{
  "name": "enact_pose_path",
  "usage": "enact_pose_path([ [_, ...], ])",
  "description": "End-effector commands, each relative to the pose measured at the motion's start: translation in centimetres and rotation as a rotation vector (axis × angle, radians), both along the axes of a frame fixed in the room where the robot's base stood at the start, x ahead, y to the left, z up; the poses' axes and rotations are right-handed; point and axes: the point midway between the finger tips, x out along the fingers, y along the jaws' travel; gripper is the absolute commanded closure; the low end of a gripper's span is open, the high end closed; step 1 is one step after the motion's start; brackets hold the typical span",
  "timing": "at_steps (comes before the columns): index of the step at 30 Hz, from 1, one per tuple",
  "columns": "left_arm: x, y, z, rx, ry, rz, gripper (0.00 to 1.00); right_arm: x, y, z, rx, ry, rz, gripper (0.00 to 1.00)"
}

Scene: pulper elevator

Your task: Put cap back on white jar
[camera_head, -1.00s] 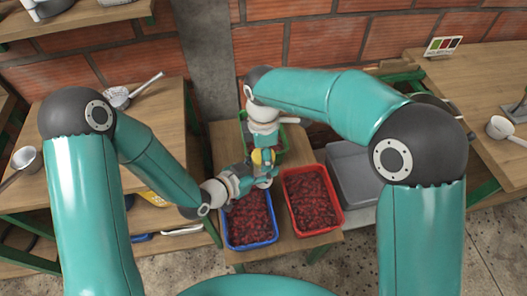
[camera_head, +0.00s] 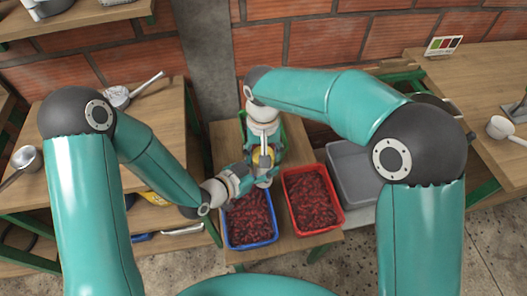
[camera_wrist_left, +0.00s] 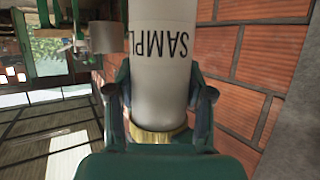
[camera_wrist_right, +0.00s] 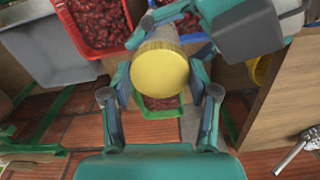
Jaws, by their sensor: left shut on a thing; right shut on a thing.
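The white jar (camera_wrist_left: 165,60), lettered "SAMPL…" upside down in the left wrist view, is between the fingers of my left gripper (camera_wrist_left: 158,100), which is shut on it. A yellow band shows at the jar's lower end in that view, partly hidden by my gripper. In the right wrist view the round yellow cap (camera_wrist_right: 160,70) faces the camera, with the jar behind it. My right gripper (camera_wrist_right: 163,85) is shut on the cap. Cap and jar look in line; I cannot tell whether the cap is fully seated. Both grippers meet above the table in the head view, where the cap (camera_head: 263,157) is small.
Below are a blue crate (camera_head: 250,246) and a red crate (camera_head: 316,233) of red cherries, with a green crate (camera_head: 243,118) behind. An empty grey bin (camera_head: 345,165) stands to the right. Wooden tables flank both sides; a brick wall is behind.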

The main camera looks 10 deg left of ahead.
Motion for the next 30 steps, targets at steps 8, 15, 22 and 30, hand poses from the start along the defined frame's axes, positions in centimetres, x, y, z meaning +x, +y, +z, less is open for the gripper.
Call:
enact_pose_path([
  [8, -0.2, -0.2, 0.0, 0.001, -0.001, -0.008, 1.0, 0.2, 0.1, 0.0, 0.004, -0.007, -0.137, 0.35],
  [15, -0.1, -0.1, 0.0, 0.0, -0.001, -0.004, 1.0, 0.1, 0.0, 0.0, 0.002, -0.004, -0.135, 0.11],
  [22, 0.0, -0.1, 0.0, 0.0, -0.001, -0.003, 1.0, 0.1, 0.0, 0.1, 0.001, -0.003, -0.134, 0.11],
  [30, 0.0, 0.0, 0.1, 0.0, -0.001, -0.001, 1.0, 0.2, 0.1, 2.6, 0.003, -0.006, -0.133, 0.11],
])
